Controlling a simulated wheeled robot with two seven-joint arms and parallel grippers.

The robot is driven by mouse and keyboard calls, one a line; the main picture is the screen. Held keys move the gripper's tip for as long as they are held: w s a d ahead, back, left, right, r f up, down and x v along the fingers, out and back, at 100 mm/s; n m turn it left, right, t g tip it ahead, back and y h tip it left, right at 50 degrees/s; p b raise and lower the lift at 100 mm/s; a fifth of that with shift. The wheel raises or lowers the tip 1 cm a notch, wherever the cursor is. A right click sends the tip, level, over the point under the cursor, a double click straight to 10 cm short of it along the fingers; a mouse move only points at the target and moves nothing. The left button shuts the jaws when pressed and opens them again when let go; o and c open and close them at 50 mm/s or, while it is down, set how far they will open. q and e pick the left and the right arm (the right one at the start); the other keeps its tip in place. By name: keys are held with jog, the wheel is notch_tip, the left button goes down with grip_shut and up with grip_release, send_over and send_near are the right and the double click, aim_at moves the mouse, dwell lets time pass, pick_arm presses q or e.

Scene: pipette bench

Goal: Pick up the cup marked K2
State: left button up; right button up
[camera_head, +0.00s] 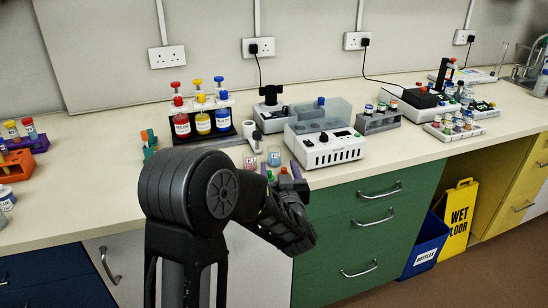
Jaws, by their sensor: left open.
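Two small clear cups stand side by side near the front edge of the bench. The left cup (250,162) has a reddish mark and the right cup (273,157) has a bluish one. The marks are too small to read, so I cannot tell which is K2. My left gripper (280,169) is open at the front edge, just in front of the right cup, with its fingers pointing towards the back of the bench. My dark arm hides part of the bench in front of the cups. My right gripper is not in view.
A white machine (331,152) stands close on the right of the cups. A rack of red, yellow and blue bottles (203,122) stands behind on the left. An orange rack (17,166) is at far left. The bench between that rack and my arm is clear.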

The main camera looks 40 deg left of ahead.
aim_at(275, 154)
pick_arm(q)
jog(key=shift+x, duration=1.15)
jog(key=shift+p+x, duration=0.6)
jog(key=shift+x, duration=1.95)
jog(key=shift+r, duration=0.1)
grip_shut()
